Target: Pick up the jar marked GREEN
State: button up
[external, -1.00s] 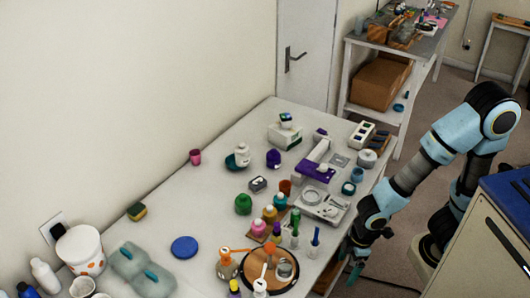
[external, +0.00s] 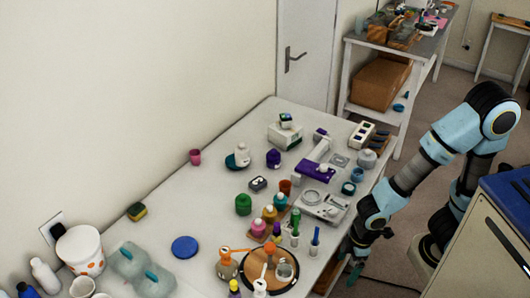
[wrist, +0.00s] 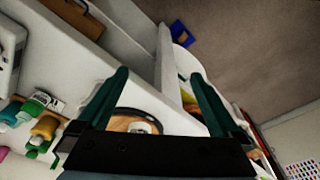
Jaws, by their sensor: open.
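A squat green jar (external: 243,204) stands upright on the white table in the external view; its marking is too small to read. A teal-green capped jar (external: 281,201) stands to its right, behind a small row of coloured jars. In the wrist view a green-lidded jar (wrist: 38,104) with a white label shows at the left; I cannot read its words. My gripper (external: 354,273) hangs beside the table's right edge, low and away from the jars. In the wrist view my gripper (wrist: 158,76) has its two green fingers spread, with nothing held between them.
Pink (external: 258,228) and amber (external: 269,214) jars stand close together, with upright brushes or bottles (external: 295,222) near the table edge. A round wooden board (external: 269,284) carries several things. A purple and white device (external: 317,170) stands farther back. The table's left middle is mostly clear.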

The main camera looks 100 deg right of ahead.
notch_tip(320, 180, up, 13)
jog(key=w+d+r+n, duration=0.3)
jog(key=w+d+n, duration=0.3)
jog(key=w+d, duration=0.65)
jog(key=n+g+p, duration=0.1)
jog(key=n+g, duration=0.1)
jog(key=n, duration=0.5)
send_over(243, 204)
jog(key=d, duration=0.2)
notch_tip(243, 204, down, 4)
jog(key=f, duration=0.6)
jog(key=f+p, duration=0.1)
jog(key=f, duration=0.2)
jog(key=shift+s+a+f, duration=0.1)
jog(key=shift+s+f, duration=0.2)
jog(key=shift+s, duration=0.05)
jog(key=shift+w+f+p, duration=0.2)
jog(key=shift+f+p, duration=0.95)
jog(key=shift+f, duration=1.8)
jog(key=shift+c, duration=0.2)
jog(key=c, duration=1.4)
